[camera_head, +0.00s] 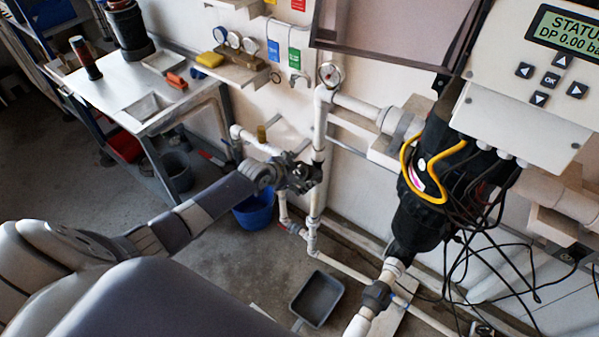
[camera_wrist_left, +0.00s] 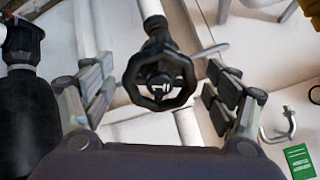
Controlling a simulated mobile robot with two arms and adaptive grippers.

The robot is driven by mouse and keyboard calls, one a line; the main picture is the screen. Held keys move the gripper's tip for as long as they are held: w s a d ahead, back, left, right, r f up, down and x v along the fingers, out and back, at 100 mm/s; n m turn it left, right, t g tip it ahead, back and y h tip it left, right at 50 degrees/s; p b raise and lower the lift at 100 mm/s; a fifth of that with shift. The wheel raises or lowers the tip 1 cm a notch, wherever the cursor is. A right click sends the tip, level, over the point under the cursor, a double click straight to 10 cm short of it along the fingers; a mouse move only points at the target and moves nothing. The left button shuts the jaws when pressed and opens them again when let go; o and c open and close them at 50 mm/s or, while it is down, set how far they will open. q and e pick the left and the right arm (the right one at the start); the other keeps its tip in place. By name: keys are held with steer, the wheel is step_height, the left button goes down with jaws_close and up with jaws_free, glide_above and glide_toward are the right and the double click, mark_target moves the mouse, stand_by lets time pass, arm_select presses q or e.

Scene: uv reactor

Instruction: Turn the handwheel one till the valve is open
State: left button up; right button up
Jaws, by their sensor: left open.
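Handwheel one is a dark, round, faceted wheel with a "1" on its hub. It shows in the left wrist view (camera_wrist_left: 160,80), on a white pipe. My left gripper (camera_wrist_left: 160,95) is open there, with one finger on each side of the wheel and a visible gap on both sides. In the head view, my left arm reaches from the left to the white pipes, and the left gripper (camera_head: 300,174) is at the valve, mostly covering the wheel. My right gripper is in neither view.
A pressure gauge (camera_head: 330,74) sits on the pipe above. A blue bucket (camera_head: 254,211) and a grey tray (camera_head: 317,299) are on the floor below. A black reactor body (camera_head: 422,190) with loose cables stands right. A metal workbench (camera_head: 140,88) is at left.

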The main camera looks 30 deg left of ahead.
arm_select(q)
steer(key=shift+w+f, duration=0.1)
steer(key=shift+w, duration=0.1)
steer(key=c, duration=1.1)
steer(key=shift+d+n, duration=0.1)
steer(key=shift+n, duration=0.2)
steer(key=n+p, duration=0.2)
steer(key=shift+s+n, duration=0.1)
steer(key=shift+n, duration=0.2)
steer(key=shift+n+p, duration=0.35)
steer(key=shift+n, duration=0.85)
